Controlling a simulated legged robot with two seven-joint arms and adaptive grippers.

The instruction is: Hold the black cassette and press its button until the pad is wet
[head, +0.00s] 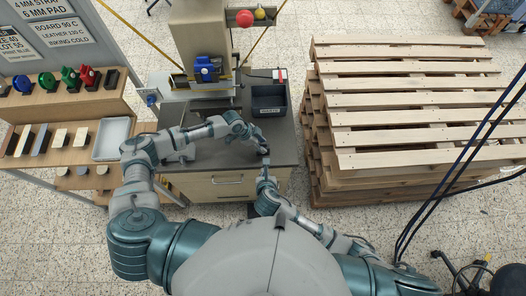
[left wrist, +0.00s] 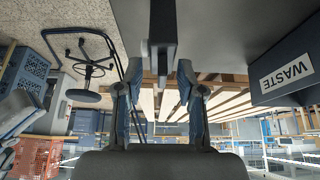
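My left gripper (head: 262,149) is low over the front right part of the dark worktop. In the left wrist view its two fingers (left wrist: 160,68) stand apart. A dark upright block (left wrist: 163,25) with a paler end shows between and beyond them, with gaps to both fingers; it may be the black cassette. In the head view only a small dark shape (head: 265,153) shows between the two grippers, too small to identify. My right gripper (head: 264,170) is just in front, pointing toward it; its fingers are too small to read. The button and pad cannot be made out.
A dark waste bin (head: 268,111) stands at the worktop's back right. A press with a blue part (head: 207,70) stands behind. Shelves (head: 62,105) with coloured-handled tools and a pale tray (head: 111,155) are at left. Stacked pallets (head: 405,105) stand close at right.

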